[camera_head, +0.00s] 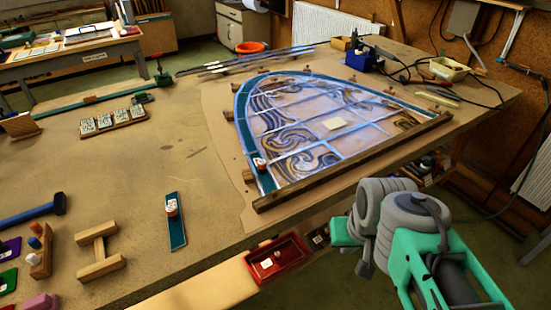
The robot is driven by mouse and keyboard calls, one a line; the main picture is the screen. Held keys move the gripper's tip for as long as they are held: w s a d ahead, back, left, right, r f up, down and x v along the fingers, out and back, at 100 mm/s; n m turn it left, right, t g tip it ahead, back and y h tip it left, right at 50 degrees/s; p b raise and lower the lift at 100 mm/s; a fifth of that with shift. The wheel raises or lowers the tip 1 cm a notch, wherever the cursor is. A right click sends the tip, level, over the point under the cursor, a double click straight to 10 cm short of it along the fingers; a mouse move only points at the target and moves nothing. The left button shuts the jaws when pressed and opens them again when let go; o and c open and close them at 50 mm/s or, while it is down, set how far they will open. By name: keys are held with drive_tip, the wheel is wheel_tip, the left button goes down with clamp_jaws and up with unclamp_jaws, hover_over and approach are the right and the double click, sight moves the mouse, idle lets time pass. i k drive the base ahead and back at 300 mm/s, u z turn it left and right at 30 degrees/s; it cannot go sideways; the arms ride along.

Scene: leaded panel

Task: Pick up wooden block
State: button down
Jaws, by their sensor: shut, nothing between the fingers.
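Several wooden pieces could be the wooden block, and I cannot tell which one is meant. An H-shaped wooden piece (99,258) lies at the front left of the bench. A wooden holder (42,262) with small bottles stands to its left. A small wooden block (341,44) sits at the back beside a blue soldering station, and another wooden piece (19,125) is at the far left. My grey and green arm is folded at the lower right, beside the bench and away from these pieces. Its gripper cannot be made out.
A leaded glass panel (325,122) fills the bench's middle right, framed by wooden strips. A blue-green glass strip (177,232) with a small bottle lies left of it. A red tray (277,261) is at the front edge. The bench surface (160,160) left of the panel is mostly free.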

sight(247, 176)
drive_tip(key=u, duration=0.05)
drive_tip(key=i, duration=0.8)
drive_tip(key=u, duration=0.75)
drive_tip(key=i, duration=0.3)
drive_tip(key=u, duration=0.75)
drive_tip(key=k, duration=1.1)
drive_tip(key=u, duration=1.7)
drive_tip(key=i, duration=1.7)
drive_tip(key=z, duration=0.8)
